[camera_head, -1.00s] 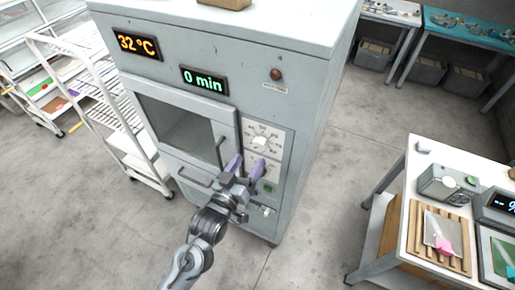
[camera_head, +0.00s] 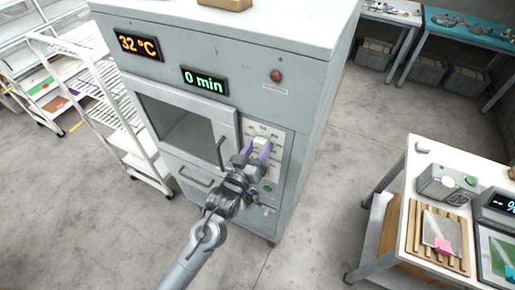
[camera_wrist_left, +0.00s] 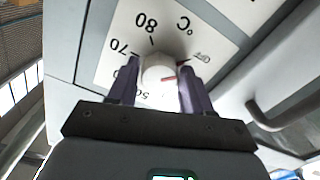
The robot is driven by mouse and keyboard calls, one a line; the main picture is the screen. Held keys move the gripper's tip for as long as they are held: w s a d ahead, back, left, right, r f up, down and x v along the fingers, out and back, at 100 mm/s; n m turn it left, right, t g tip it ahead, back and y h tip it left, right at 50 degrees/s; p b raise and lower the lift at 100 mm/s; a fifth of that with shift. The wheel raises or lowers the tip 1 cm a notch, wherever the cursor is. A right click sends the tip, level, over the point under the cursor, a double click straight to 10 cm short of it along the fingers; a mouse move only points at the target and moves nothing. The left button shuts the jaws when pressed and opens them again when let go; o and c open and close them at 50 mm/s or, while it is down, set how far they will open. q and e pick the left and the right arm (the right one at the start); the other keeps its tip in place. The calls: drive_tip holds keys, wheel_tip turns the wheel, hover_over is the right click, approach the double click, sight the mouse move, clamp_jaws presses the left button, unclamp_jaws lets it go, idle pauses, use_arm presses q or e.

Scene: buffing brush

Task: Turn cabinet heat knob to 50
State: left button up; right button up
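The grey cabinet (camera_head: 300,60) has an orange display (camera_head: 138,44) reading 32 °C and a green display (camera_head: 204,81) reading 0 min. The white round heat knob (camera_head: 262,143) is on a white dial panel on its front. In the left wrist view the knob (camera_wrist_left: 157,72) sits among a °C scale with 70 and 80 readable and 50 partly hidden. Its red line points right in that view, towards a small symbol. My left gripper (camera_head: 258,151) is open, its purple fingers on either side of the knob; contact cannot be told. My right gripper is out of view.
A cabinet door handle (camera_head: 220,152) is left of the dial panel. A green button (camera_head: 267,188) is below it. A white rack (camera_head: 115,110) stands left. A table (camera_head: 420,160) with boards and devices stands right, with clear floor between it and the cabinet.

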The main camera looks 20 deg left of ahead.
use_arm(q)
drive_tip(key=c, duration=0.6)
